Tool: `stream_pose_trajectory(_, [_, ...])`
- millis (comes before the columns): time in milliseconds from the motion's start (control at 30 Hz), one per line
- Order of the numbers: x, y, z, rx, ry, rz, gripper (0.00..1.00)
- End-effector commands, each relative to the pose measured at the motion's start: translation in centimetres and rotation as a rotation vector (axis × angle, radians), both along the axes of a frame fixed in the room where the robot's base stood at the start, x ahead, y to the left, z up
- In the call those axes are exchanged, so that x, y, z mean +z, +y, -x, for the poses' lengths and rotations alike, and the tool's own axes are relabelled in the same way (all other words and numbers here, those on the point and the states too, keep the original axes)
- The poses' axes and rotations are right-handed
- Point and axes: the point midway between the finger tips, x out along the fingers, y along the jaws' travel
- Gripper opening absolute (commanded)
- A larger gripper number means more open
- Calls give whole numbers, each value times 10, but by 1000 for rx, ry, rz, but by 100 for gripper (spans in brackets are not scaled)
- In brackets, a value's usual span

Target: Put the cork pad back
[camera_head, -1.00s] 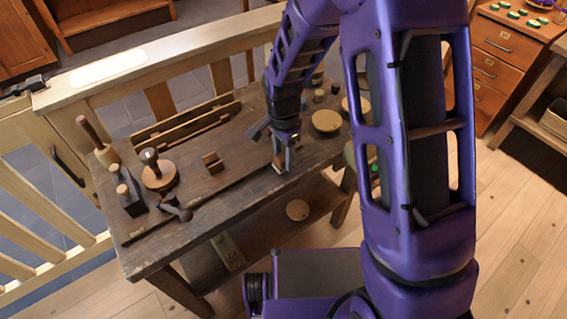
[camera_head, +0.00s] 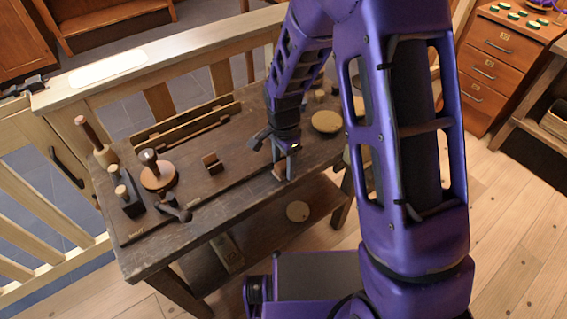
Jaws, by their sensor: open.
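My gripper (camera_head: 281,172) points down at the front edge of the dark workbench (camera_head: 235,195), its jaws open. A small brown piece (camera_head: 279,174) shows at the fingertips; I cannot tell whether it lies between them or just behind. I cannot tell for sure which thing is the cork pad. A larger tan round piece (camera_head: 326,121) sits on the bench top, right of the gripper and partly behind my arm.
On the bench's left stand a mallet-like tool (camera_head: 93,138), a round wooden piece with a dark knob (camera_head: 157,174) and a dark block with pegs (camera_head: 127,197). A small notched brown block (camera_head: 212,163) sits mid-bench. A long wooden rack (camera_head: 190,125) runs along the back.

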Motion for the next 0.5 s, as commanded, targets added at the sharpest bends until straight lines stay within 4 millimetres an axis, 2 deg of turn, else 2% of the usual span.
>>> stream_pose_trajectory(167, [29,0,-1,0,-5,-1,61])
stream_pose_trajectory(500, [99,1,-1,0,-5,-2,61])
